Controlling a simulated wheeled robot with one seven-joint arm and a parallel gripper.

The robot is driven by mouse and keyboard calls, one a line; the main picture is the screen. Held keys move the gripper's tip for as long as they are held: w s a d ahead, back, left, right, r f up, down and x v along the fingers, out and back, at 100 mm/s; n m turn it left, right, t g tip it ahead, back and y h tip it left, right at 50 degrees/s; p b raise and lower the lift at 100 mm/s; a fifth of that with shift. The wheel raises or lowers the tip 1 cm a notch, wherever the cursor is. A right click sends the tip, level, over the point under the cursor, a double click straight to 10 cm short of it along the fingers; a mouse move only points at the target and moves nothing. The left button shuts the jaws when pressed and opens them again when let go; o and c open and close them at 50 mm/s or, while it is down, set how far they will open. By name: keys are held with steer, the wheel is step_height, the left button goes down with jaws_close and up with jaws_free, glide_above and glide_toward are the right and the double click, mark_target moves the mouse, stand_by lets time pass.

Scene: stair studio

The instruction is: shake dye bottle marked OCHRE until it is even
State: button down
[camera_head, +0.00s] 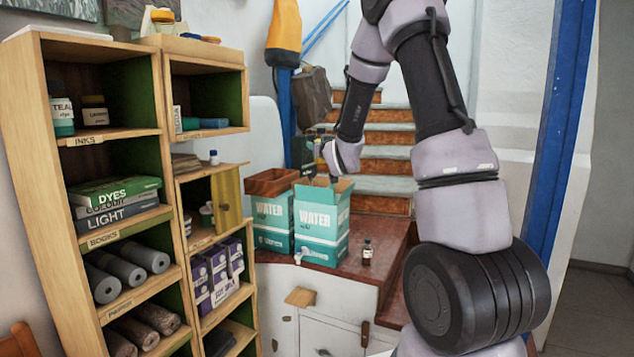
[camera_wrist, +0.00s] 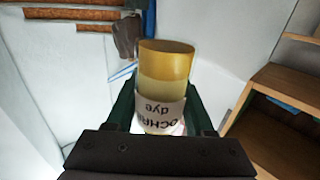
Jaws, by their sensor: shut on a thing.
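The OCHRE dye bottle (camera_wrist: 163,78) is between the jaws of my gripper (camera_wrist: 160,108) in the wrist view. The gripper is shut on it. Its pale label reads "OCHRE dye" upside down in that view. Above the label the bottle shows a darker amber band and a paler yellow band, with a visible line between them. The end nearest my palm is partly hidden. In the head view my gripper (camera_head: 321,150) is small, in the air above the water boxes, and the bottle's tilt is hard to tell.
A wooden shelf unit (camera_head: 170,120) with inks, dyes, books and paper rolls stands left. Stairs (camera_head: 385,160) rise behind. A blue post (camera_head: 562,130) stands right.

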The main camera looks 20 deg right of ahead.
step_height(320, 180, down, 11)
stand_by(4.3)
steer(key=shift+f, duration=0.15)
